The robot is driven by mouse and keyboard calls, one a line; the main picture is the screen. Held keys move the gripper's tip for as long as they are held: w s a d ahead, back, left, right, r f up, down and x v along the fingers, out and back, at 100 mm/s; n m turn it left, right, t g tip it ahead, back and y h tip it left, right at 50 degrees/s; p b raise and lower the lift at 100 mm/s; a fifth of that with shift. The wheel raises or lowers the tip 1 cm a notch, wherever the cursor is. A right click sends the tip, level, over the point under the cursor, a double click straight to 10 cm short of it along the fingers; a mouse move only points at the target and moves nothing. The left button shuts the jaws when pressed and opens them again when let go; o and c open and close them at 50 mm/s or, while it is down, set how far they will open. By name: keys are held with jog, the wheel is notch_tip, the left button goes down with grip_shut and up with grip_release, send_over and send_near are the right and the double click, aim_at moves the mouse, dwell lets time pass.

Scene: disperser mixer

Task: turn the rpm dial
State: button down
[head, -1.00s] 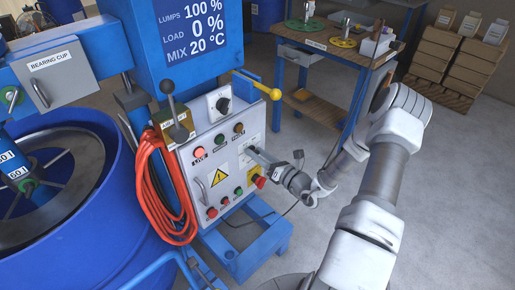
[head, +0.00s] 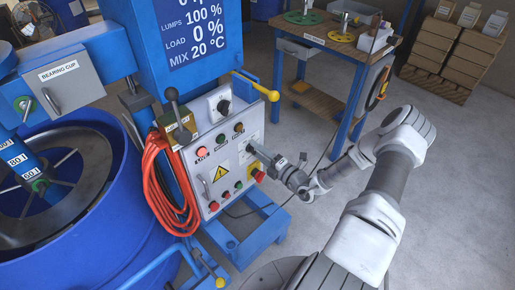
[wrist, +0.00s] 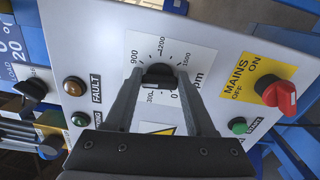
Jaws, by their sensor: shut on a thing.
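The rpm dial (wrist: 160,75) is a small black knob on a white scale plate marked with numbers up to 1500, in the middle of the wrist view. My gripper (wrist: 159,70) has one finger on each side of the knob and is shut on it. Which number the knob points to is hard to tell. In the head view my gripper (head: 252,148) reaches the right side of the grey control panel (head: 208,165) and hides the dial.
In the wrist view a red mains switch (wrist: 281,96) is right of the dial, with a green button (wrist: 238,126) below it. An amber fault lamp (wrist: 74,86) is left. Orange cable (head: 165,190) hangs left of the panel. A workbench (head: 345,50) stands behind.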

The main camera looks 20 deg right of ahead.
jog(key=m+p, duration=0.1)
jog(key=m, duration=0.5)
jog(key=shift+f, duration=0.2)
jog(key=shift+m, duration=0.4)
jog(key=shift+c, duration=1.2)
grip_release()
jog(key=v, duration=1.7)
jog(key=shift+s, duration=0.25)
